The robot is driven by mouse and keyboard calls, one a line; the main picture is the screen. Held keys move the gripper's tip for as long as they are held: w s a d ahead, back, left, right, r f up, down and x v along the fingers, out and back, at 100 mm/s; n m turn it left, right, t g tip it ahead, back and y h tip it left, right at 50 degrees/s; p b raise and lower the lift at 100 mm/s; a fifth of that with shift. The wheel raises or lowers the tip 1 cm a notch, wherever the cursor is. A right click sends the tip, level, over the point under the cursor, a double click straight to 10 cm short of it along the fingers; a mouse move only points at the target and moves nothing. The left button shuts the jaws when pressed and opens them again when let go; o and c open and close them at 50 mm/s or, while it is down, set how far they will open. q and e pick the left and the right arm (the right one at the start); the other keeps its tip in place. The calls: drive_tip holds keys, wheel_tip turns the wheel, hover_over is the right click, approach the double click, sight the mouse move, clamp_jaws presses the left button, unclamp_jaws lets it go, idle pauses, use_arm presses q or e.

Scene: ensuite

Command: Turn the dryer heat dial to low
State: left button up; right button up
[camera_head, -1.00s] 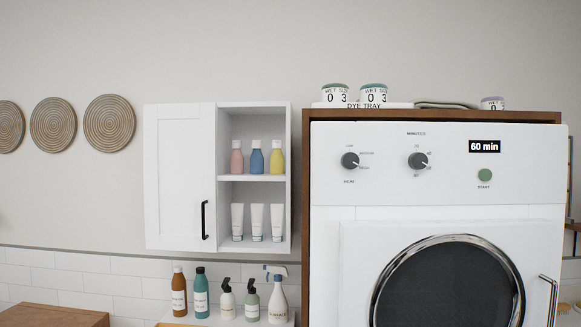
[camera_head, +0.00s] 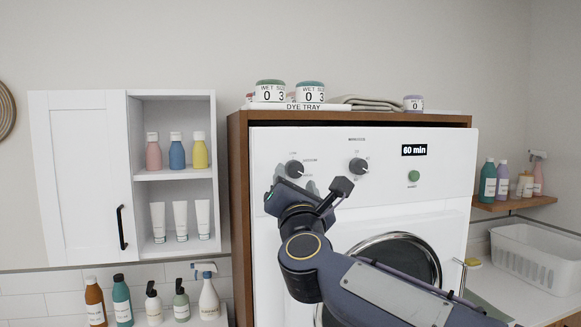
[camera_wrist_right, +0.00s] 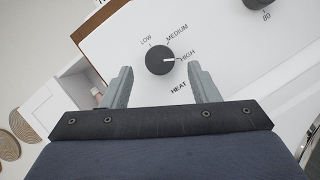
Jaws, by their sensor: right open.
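The dryer (camera_head: 445,185) is white and stands in a brown wooden surround. Its heat dial (camera_head: 294,169) is a dark round knob at the upper left of the panel. In the right wrist view the heat dial (camera_wrist_right: 160,60) has its white mark toward HIGH, with LOW at upper left and MEDIUM above. My right gripper (camera_head: 311,186) is raised in front of the panel, just below the dial. In the right wrist view its open, empty fingers (camera_wrist_right: 160,85) lie to either side of the dial's lower part; I cannot tell whether they touch it. My left gripper is not in view.
The minutes dial (camera_head: 358,165) and green start button (camera_head: 413,176) are to the right on the panel. A white cabinet (camera_head: 80,175) with tubes and bottles hangs at left. Jars and a dye tray (camera_head: 296,106) stand on top. A white basket (camera_head: 535,258) is at right.

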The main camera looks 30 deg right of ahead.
sight(295, 169)
drive_tip(key=shift+p+x, duration=0.35)
drive_tip(key=shift+x, duration=0.85)
